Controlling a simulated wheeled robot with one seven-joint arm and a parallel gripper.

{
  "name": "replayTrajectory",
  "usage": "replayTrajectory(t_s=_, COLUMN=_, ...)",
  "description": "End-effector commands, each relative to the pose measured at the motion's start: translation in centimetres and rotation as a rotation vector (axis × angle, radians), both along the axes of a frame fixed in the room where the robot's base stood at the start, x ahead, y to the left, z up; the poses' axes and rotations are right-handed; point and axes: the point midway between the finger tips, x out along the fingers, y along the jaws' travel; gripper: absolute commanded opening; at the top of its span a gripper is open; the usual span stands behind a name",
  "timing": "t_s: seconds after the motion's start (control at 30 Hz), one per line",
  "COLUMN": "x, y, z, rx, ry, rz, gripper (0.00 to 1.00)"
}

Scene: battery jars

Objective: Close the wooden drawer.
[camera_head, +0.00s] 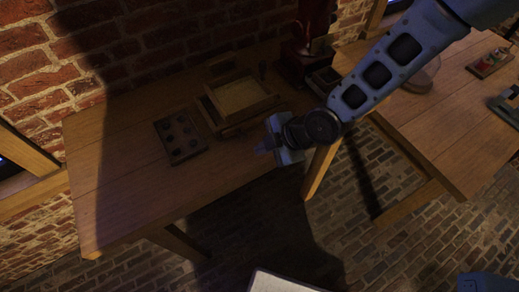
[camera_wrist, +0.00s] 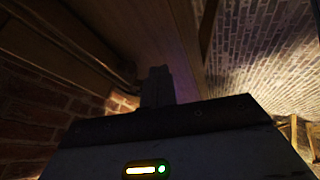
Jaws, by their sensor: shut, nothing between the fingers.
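My gripper (camera_head: 266,146) is shut and empty, just in front and to the right of the drawer, near the table's front edge. In the wrist view the closed fingers (camera_wrist: 158,86) point toward dark wood (camera_wrist: 165,35). The drawer cannot be made out clearly there.
A dark board with round holes (camera_head: 180,136) lies left of the drawer unit. A dark red device (camera_head: 308,55) stands behind and right. A second table (camera_head: 440,115) on the right holds a glass jar (camera_head: 422,78) and small trays. The left table's left part is clear.

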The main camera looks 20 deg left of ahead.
Motion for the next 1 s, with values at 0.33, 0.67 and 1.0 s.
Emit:
replayTrajectory(t_s=0.33, x=0.1, y=-3.1, z=3.7, rx=0.001, ry=-0.003, rz=-0.003, gripper=0.0)
replayTrajectory(t_s=0.67, x=-0.1, y=-5.0, z=6.2, rx=-0.002, ry=0.0, rz=-0.001, gripper=0.0)
replayTrajectory(t_s=1.0, x=-0.1, y=-5.8, z=6.6, rx=-0.036, ry=0.017, rz=-0.043, gripper=0.0)
